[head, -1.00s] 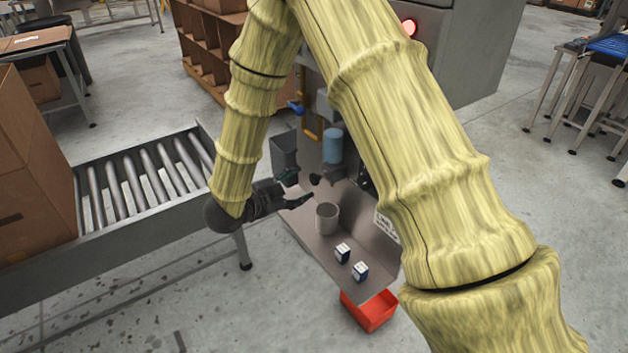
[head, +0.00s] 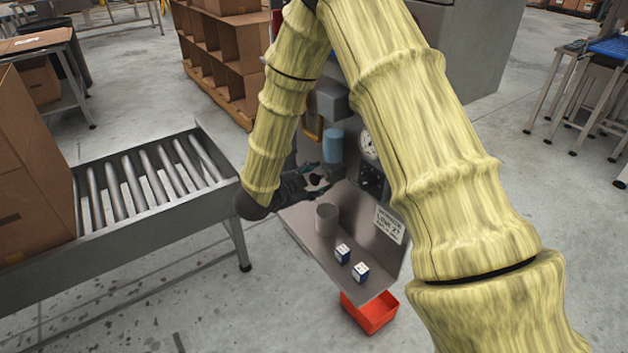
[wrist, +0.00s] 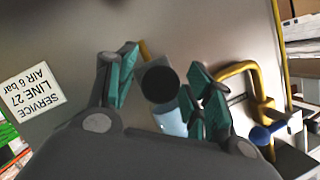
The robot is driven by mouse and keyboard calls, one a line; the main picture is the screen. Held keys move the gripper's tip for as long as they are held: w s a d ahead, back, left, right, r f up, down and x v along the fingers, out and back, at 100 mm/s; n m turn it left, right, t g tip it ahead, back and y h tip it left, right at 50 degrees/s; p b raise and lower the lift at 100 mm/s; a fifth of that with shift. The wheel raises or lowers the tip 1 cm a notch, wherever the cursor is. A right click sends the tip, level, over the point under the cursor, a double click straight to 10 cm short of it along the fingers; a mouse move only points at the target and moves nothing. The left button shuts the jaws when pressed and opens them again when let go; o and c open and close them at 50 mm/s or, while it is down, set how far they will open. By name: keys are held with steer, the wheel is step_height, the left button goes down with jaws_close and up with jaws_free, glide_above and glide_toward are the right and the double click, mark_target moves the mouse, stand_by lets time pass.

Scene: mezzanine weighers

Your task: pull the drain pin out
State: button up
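The round dark end of what looks like the drain pin (wrist: 160,84) faces the wrist camera, in front of a pale blue bowl (wrist: 170,118). A narrow gap seems to show on both sides, but I cannot tell the depth between fingertips and pin. In the head view my gripper (head: 322,178) is just below the blue bowl (head: 333,146), and the pin is not clearly visible there.
A sloping metal tray (head: 325,250) below my gripper holds a grey cup (head: 327,217) and two small boxes. A red bin (head: 370,314) sits under it. A roller conveyor (head: 150,190) stands left. A yellow pipe (wrist: 245,68) and blue-handled valve (wrist: 262,133) are close by.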

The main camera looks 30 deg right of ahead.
mark_target(311, 182)
jaws_close()
steer(key=shift+a+r+p, duration=0.1)
steer(key=shift+a+p, duration=0.5)
steer(key=shift+a, duration=0.7)
steer(key=shift+s+a, duration=0.1)
steer(key=shift+o, duration=1.1)
jaws_free()
steer(key=shift+a, duration=0.15)
steer(key=v, duration=1.1)
steer(key=shift+a, duration=0.3)
steer(key=shift+s+r, duration=0.1)
